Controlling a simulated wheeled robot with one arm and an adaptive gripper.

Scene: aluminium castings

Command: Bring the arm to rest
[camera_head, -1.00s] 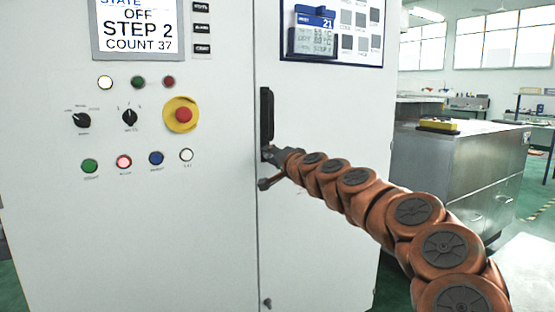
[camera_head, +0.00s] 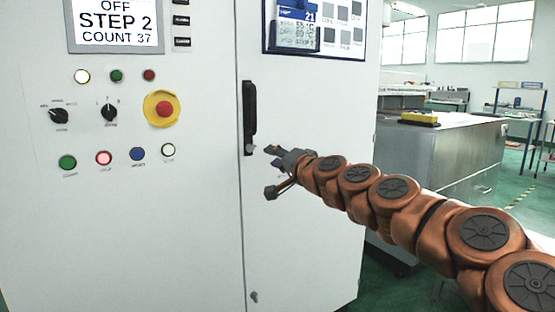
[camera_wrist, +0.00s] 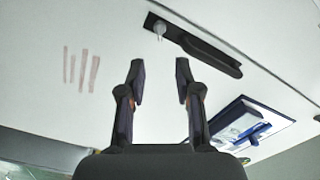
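My gripper (camera_head: 272,156) is in front of the white cabinet (camera_head: 300,225), just right of the black door handle (camera_head: 249,115). In the wrist view, the two dark fingers (camera_wrist: 160,80) stand apart with nothing between them. The black handle also shows in the wrist view (camera_wrist: 205,48), beyond the fingertips, with a small silver key or knob (camera_wrist: 159,30) at one end. The fingers look clear of it. My orange arm stretches from the lower right to the door.
A panel of buttons and a red emergency stop (camera_head: 164,108) is left of the handle. A screen (camera_head: 116,22) reads OFF, STEP 2, COUNT 37. A blue holder (camera_head: 297,25) hangs on the right door. A grey metal bench (camera_head: 440,160) with a yellow object (camera_head: 420,118) stands behind my arm.

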